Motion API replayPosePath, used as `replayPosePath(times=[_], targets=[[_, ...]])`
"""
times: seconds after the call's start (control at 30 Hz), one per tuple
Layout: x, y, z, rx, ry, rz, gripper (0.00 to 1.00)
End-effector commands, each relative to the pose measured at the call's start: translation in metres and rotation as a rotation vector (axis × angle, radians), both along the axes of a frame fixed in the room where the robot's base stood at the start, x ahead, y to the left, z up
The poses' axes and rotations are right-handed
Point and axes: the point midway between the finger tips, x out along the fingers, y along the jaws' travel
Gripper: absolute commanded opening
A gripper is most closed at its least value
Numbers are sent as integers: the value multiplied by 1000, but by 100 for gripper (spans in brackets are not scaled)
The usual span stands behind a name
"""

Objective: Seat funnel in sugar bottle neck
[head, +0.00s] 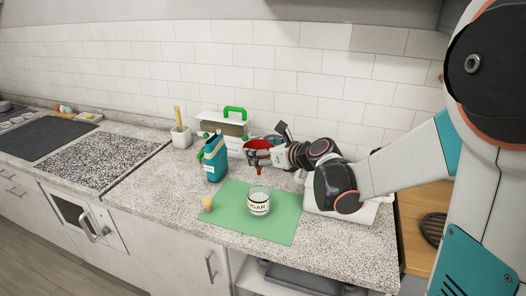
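A red funnel (259,171) is held upright in my gripper (256,157), its spout pointing down. The gripper's fingers hide part of the cone and seem shut on it. The sugar bottle (259,201) is a clear jar with a black-lettered label and white contents, standing upright on the green mat (228,219). The spout tip is above the bottle's mouth, with a small gap showing in the head view. How well it lines up in depth I cannot tell.
A cork stopper (207,203) lies on the mat, left of the bottle. A clear-fronted container with a green handle (235,112) and a white pot (181,138) stand near the wall. The counter's front left is clear.

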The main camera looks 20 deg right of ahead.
Motion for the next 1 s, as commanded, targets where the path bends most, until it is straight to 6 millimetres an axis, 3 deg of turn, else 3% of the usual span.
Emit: replayPosePath(times=[1.0], targets=[[0, 0, -24, 0, 0, 0, 55]])
